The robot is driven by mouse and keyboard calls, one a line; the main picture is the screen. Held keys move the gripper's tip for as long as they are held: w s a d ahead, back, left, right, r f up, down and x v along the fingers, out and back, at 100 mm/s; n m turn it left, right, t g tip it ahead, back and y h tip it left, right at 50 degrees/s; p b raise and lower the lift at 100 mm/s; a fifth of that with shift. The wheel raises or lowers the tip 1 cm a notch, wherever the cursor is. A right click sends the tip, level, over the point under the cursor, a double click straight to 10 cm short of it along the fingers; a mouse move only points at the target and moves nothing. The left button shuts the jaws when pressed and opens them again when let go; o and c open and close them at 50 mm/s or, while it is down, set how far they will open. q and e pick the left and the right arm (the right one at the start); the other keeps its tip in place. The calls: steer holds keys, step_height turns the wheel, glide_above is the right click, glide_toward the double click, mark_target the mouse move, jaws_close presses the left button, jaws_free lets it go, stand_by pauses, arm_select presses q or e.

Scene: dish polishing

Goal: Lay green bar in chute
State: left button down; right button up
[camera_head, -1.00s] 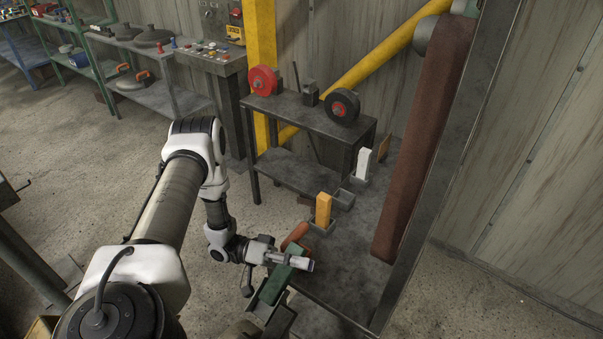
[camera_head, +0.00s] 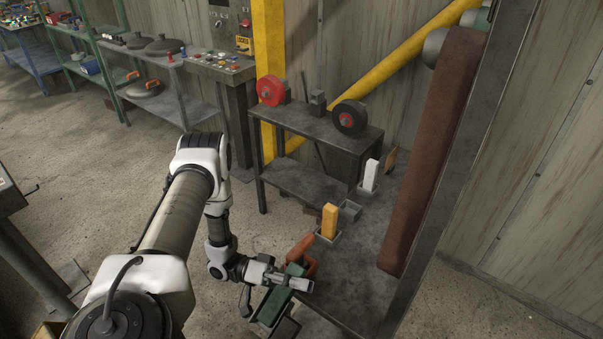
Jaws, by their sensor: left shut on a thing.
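A green bar (camera_head: 271,306) lies slanted in my left gripper (camera_head: 296,283) at the bottom centre of the head view. The gripper's fingers are shut on the bar's upper part and hide some of it. A dark grey, trough-like piece (camera_head: 286,329) shows just below the bar at the near table edge. It may be the chute. I cannot tell whether the bar touches it. My right gripper is not in view.
A yellow bar (camera_head: 329,222) and a white bar (camera_head: 370,176) stand in small holders on the dark table (camera_head: 362,240). An orange-brown piece (camera_head: 303,250) is just behind my gripper. A long brown belt (camera_head: 435,150) and a metal post rise at the right.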

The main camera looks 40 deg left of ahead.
arm_select(q)
steer(key=shift+s+f, duration=0.1)
steer(key=shift+s, duration=0.1)
steer(key=c, duration=0.8)
jaws_free()
steer(key=v, duration=1.2)
steer(key=shift+d, duration=0.15)
steer(key=x, duration=1.2)
steer(key=shift+w+r, duration=0.25)
steer(key=shift+w, duration=0.15)
